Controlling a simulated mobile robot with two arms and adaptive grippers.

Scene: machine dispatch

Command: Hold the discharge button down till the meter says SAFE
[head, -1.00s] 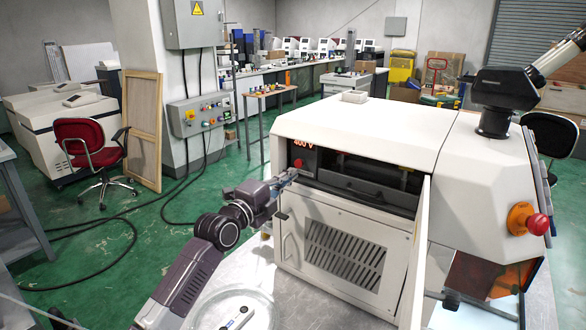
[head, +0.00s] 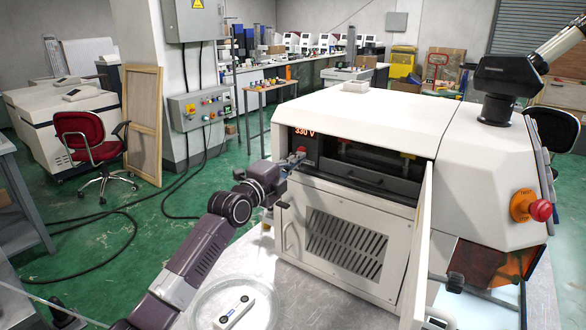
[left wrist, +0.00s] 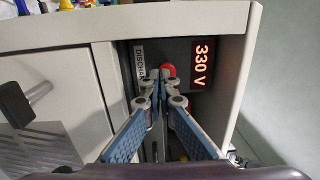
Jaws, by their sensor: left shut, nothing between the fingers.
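The meter (head: 304,132) in the machine's front opening reads 330 V in orange digits; it also shows, turned sideways, in the left wrist view (left wrist: 202,63). The red discharge button (left wrist: 170,70) is beside it, next to a partly covered label starting "DISCHA". My left gripper (head: 297,158) is shut and empty, with its tips at the button. In the left wrist view its fingertips (left wrist: 160,76) overlap the button's edge and hide part of it. The falling reading fits the button being pressed, though its depth is hard to see. My right gripper is not in view.
The white machine (head: 370,118) has its front door (head: 420,250) swung open, right of my left arm. A red emergency knob (head: 540,210) sits on its right side. A round clear dish (head: 205,322) holding a small white device (head: 234,309) lies on the bench in front.

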